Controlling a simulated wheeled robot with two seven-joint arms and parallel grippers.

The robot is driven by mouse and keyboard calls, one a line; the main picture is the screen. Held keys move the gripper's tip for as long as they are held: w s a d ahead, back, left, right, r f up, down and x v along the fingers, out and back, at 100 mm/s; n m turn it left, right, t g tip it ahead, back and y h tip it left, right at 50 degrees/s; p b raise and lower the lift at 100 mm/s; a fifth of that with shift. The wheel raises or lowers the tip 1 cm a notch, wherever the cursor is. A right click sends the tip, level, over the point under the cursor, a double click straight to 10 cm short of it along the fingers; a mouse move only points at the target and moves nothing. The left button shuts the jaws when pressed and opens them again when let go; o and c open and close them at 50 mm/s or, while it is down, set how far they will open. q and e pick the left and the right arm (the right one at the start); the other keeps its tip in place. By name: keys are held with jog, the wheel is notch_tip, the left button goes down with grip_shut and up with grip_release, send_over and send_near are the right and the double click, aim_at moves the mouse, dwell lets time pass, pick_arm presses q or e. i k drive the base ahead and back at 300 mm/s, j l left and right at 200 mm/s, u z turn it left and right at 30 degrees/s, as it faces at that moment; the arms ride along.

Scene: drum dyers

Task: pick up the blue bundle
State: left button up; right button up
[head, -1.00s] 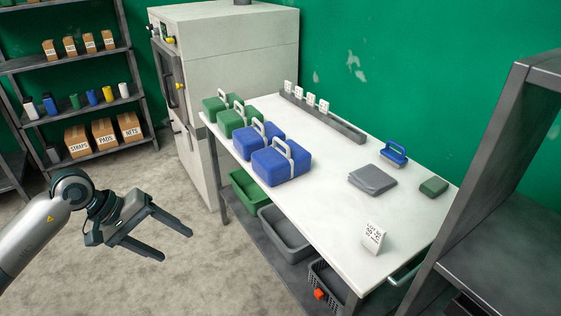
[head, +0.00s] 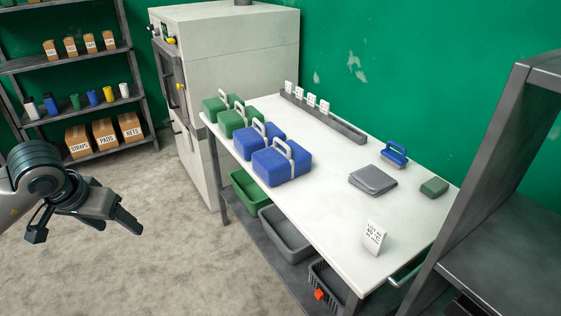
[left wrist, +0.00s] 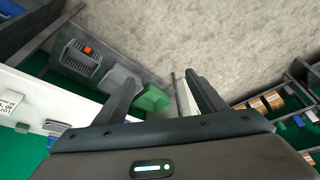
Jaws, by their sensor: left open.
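My left gripper (head: 118,221) is at the left of the head view, over the floor, well apart from the table and the bundles. Its two fingers are spread and empty in the left wrist view (left wrist: 161,80). I cannot make out the blue bundles in the left wrist view. My right gripper is not in view.
Two green bundles (head: 234,121) stand behind the blue ones. A grey folded cloth (head: 372,180), a blue handled block (head: 395,153), a green pad (head: 433,187) and a white sign (head: 374,238) are on the table. Bins (head: 284,236) sit below. A grey rack (head: 475,170) stands right.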

aim_at(276, 164)
jog(key=i+j+z, duration=0.1)
jog(key=i+z, duration=0.3)
jog(key=i+j+z, duration=0.25)
jog(key=z, duration=0.15)
jog(key=i+j+z, duration=0.35)
